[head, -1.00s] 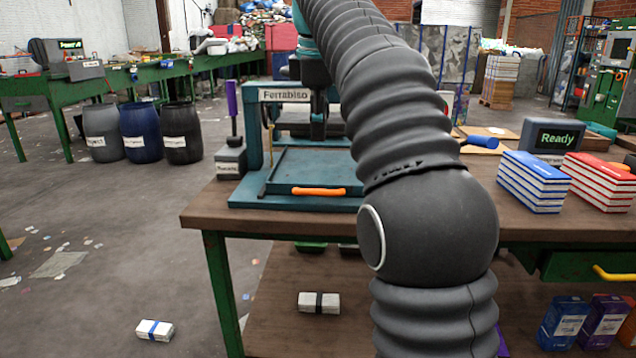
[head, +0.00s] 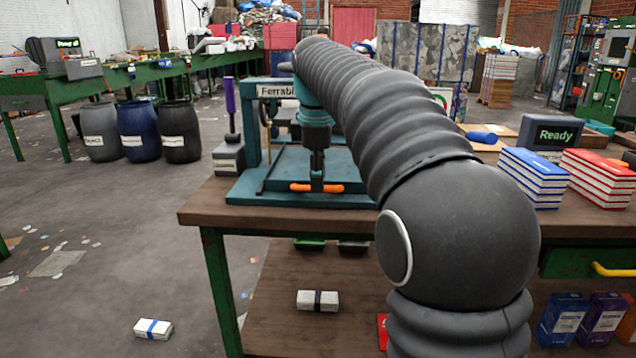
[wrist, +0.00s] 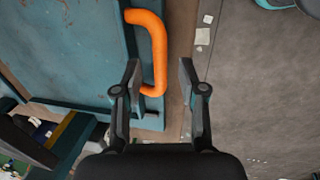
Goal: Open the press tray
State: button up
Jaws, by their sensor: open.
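The press (head: 278,91), labelled Ferrabiso, stands on the bench with its flat teal press tray (head: 340,166) at the front. The tray's orange handle (head: 300,187) runs along its front edge; the gripper hides its middle. My gripper (head: 317,186) points down at the handle. In the wrist view the handle (wrist: 157,45) shows as an orange bar beside the teal tray (wrist: 75,50). The two fingers of my gripper (wrist: 160,78) are apart, with the lower end of the handle between them in the picture. I cannot tell whether they touch it.
A grey box with a purple lever (head: 231,110) stands left of the press. Blue books (head: 535,180), red books (head: 600,178) and a Ready display (head: 555,136) are on the right of the bench (head: 200,208). The bench front before the tray is bare.

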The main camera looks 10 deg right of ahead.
jog(key=shift+w+f, duration=0.1)
jog(key=shift+f, duration=0.7)
grip_shut()
